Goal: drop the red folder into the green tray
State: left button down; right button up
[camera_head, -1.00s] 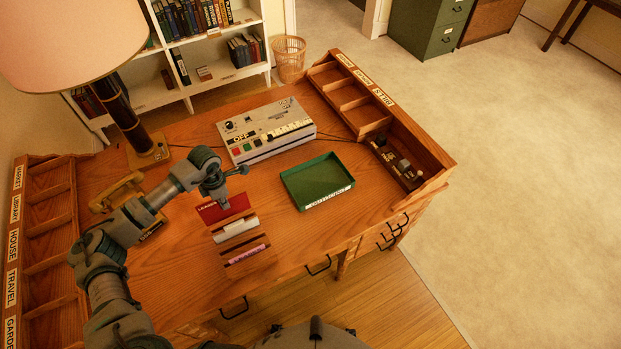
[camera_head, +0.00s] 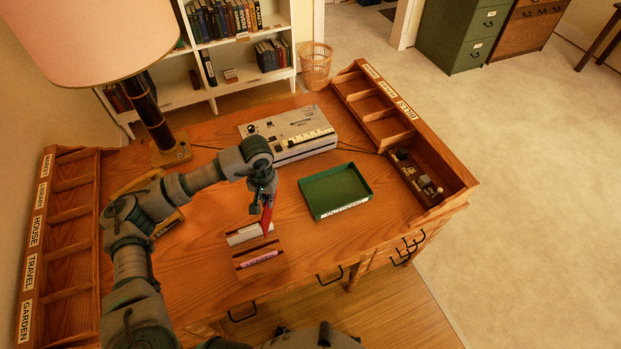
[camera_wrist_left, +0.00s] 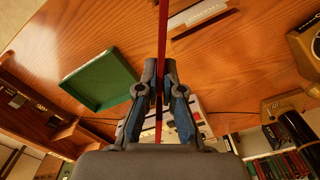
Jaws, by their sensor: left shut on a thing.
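The red folder (camera_head: 267,219) hangs edge-on from my left gripper (camera_head: 263,203), above the desk and just left of the green tray. In the left wrist view my left gripper (camera_wrist_left: 160,84) has both fingers closed on the thin red folder (camera_wrist_left: 162,45). The green tray (camera_head: 335,212) lies on the desk with a white label on its front; it looks empty. It also shows in the left wrist view (camera_wrist_left: 88,103), apart from the folder. My right gripper is not in view.
A wooden rack (camera_head: 258,263) with a white and a pink folder stands below the gripper. A grey machine (camera_head: 290,152) with buttons sits behind. A lamp (camera_head: 168,150) is at left. Labelled compartments line both desk sides. Desk surface around the tray is clear.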

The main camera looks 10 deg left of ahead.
aim_at(335, 194)
jog(key=i+j+z, duration=0.15)
jog(key=z, duration=0.2)
jog(key=i+j+z, duration=0.2)
jog(key=z, duration=0.65)
